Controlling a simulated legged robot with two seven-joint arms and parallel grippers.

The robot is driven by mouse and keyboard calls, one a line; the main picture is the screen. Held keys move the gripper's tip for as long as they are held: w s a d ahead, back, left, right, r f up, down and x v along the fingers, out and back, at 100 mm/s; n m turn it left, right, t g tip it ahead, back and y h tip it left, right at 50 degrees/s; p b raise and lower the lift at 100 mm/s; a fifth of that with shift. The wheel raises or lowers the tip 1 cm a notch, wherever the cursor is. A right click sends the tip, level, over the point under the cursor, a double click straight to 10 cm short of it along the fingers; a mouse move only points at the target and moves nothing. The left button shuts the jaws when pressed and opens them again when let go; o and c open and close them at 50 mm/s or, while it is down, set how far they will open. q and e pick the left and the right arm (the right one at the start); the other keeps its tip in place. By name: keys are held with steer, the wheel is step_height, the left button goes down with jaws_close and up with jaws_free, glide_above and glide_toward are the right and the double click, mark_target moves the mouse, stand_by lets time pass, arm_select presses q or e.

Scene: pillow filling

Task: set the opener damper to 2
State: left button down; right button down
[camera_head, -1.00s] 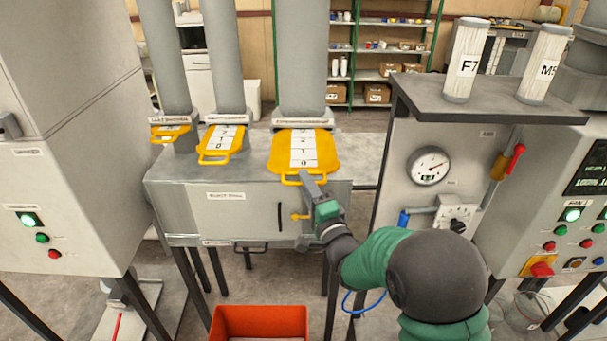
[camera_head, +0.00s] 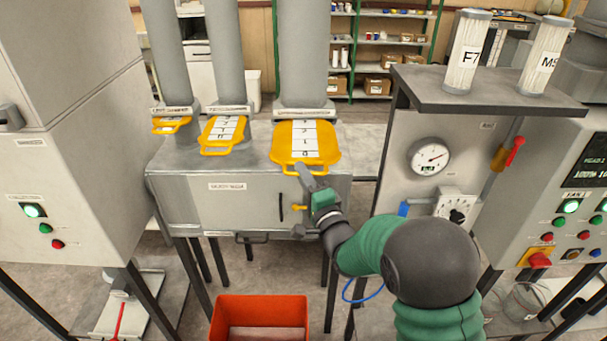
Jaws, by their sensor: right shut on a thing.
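The largest yellow damper plate (camera_head: 331,143) lies at the foot of the rightmost grey duct, on top of the grey box. Its white number strip (camera_head: 305,145) shows several marks, with 0 nearest me. Its label (camera_head: 304,114) is too small to read surely. My right gripper (camera_head: 303,173) is shut on the plate's front handle; the fingers hide part of that handle. My left gripper is not in view.
Two smaller yellow plates (camera_head: 239,136) (camera_head: 185,125) lie to the left on the box (camera_head: 188,200). An orange bin (camera_head: 260,307) stands on the floor below. A gauge panel (camera_head: 398,145) and a control cabinet (camera_head: 540,190) stand to the right.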

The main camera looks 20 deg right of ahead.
steer(key=shift+d+f, duration=0.2)
steer(key=shift+d, duration=0.1)
stand_by(0.6)
